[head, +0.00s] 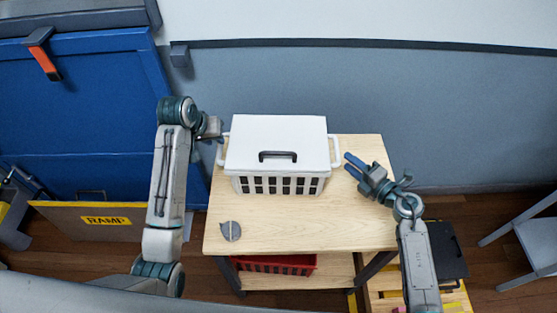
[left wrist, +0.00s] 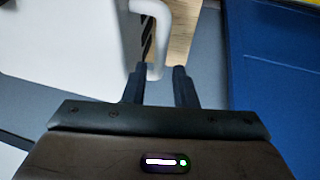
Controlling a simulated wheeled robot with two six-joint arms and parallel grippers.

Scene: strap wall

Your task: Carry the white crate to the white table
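The white crate (head: 275,150) stands upright on a wooden-topped table (head: 300,225). It has slotted sides, a closed white lid with a black handle (head: 278,156), and a white loop handle at each end. My left gripper (head: 219,133) is at the crate's left handle (head: 222,150). In the left wrist view its fingers (left wrist: 160,78) are apart, with the white handle (left wrist: 150,35) just ahead, its end near the gap. My right gripper (head: 352,165) is beside the right handle (head: 335,152), fingers apart and empty. No white table is recognisable.
A grey round object (head: 230,231) lies on the tabletop's front left. A red basket (head: 275,264) is on the shelf below. A blue panel (head: 90,110) and a board marked RAMP (head: 60,214) are left. A grey stool (head: 538,240) is right.

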